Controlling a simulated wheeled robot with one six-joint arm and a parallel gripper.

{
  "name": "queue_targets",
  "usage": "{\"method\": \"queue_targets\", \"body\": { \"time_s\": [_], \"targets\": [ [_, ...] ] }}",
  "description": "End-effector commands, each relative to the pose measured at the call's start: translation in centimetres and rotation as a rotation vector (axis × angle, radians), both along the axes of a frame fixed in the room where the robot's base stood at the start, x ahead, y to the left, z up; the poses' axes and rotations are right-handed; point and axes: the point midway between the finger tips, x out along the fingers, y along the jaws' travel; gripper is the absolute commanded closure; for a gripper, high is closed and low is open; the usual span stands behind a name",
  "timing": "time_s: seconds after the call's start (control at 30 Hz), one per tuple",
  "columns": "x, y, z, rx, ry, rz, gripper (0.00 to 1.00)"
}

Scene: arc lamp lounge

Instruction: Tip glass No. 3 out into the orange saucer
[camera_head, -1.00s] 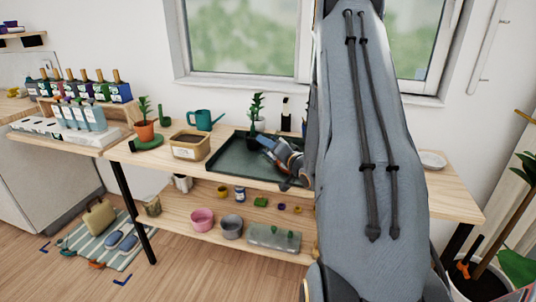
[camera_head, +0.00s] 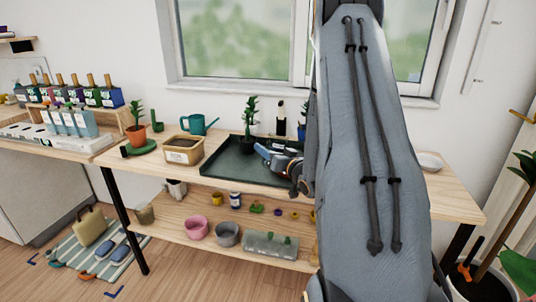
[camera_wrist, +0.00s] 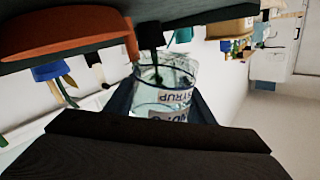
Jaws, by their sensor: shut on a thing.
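My gripper (camera_head: 285,160) is over the dark green tray (camera_head: 225,168) on the workbench, partly hidden by my arm. In the wrist view my gripper (camera_wrist: 160,108) is shut on a clear glass (camera_wrist: 165,85) with a pale label. The label reads roughly "SYRUP" and a number that I cannot read surely. An orange round rim (camera_wrist: 70,42), which looks like the orange saucer, lies close to the glass at upper left. The wrist picture looks upside down. I cannot tell how far the glass is tilted, or see its contents clearly. The glass is not clear in the head view.
A potted plant (camera_head: 249,117) stands at the tray's back edge, close to my gripper. A tan planter (camera_head: 183,150), a teal watering can (camera_head: 197,124) and a plant in an orange pot (camera_head: 137,128) stand to the left. The bench's right part has a pale dish (camera_head: 430,161).

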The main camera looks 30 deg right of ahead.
Motion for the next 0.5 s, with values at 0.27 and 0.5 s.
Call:
{"method": "queue_targets", "body": {
  "time_s": [0.27,0.5],
  "targets": [
    [0.54,-0.57,-1.23,-0.251,-0.023,0.012,0.81],
    [0.66,-0.7,-1.23,-0.332,-0.031,0.018,0.81]
  ]
}}
